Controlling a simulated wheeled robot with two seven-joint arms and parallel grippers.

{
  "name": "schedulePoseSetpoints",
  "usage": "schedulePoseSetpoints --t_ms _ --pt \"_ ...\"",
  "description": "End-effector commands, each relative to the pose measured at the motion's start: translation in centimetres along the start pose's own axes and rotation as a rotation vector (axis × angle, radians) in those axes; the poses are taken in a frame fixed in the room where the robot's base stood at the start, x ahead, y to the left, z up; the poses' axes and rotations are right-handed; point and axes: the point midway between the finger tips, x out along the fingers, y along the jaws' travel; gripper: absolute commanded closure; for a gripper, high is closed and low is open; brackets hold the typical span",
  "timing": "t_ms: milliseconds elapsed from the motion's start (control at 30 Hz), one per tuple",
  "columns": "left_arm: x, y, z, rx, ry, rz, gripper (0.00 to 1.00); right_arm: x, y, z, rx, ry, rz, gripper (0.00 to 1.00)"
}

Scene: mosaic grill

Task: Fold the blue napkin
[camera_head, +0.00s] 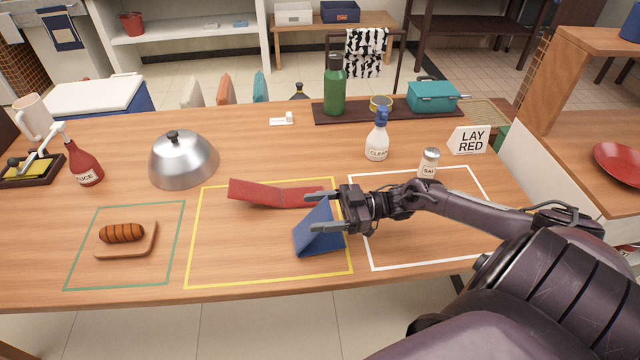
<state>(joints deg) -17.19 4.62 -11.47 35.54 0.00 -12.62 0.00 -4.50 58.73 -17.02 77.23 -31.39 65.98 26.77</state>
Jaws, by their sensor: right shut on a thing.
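The blue napkin (318,238) is in the right part of the yellow outlined area (200,237) on the table. One part of it lies near the table and another part stands up at a slant, so it looks partly folded. My right gripper (322,210) reaches in from the right and is shut on the blue napkin at its raised top part. The fingers hide some of it. A red napkin (262,194) lies just behind, with its left end tilted up. My left gripper is not in view.
A sausage on a wooden board (147,243) lies in the green outline at left. A metal dome (184,163), a sauce bottle (84,164), a spray bottle (377,140), a salt shaker (429,162) and a "LAY RED" sign (470,140) stand farther back. The white outlined area (440,262) looks bare below my arm.

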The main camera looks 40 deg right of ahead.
Motion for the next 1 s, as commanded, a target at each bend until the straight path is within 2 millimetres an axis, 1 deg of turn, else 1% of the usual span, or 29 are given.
schedulePoseSetpoints --t_ms 33,267,300,467,767,867,1000 --pt "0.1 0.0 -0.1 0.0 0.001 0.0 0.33 -0.1 -0.3 0.7 0.016 -0.013 0.001 0.74" --pt "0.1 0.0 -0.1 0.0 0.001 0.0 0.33 -0.1 -0.3 0.7 0.017 -0.012 0.001 0.74" --pt "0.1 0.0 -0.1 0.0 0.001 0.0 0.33 -0.1 -0.3 0.7 0.017 -0.012 0.001 0.32" --pt "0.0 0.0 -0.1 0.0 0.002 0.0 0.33 -0.1 -0.2 0.5 0.012 -0.008 0.0 0.11" --pt "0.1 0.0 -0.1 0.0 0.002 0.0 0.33 -0.2 -0.1 0.2 0.005 -0.004 0.0 0.1" --pt "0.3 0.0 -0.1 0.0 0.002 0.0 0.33 -1.1 -0.1 0.3 0.005 -0.006 0.001 0.1" --pt "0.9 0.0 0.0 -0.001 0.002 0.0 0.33 -3.5 -0.1 0.5 0.007 -0.009 0.002 0.1"
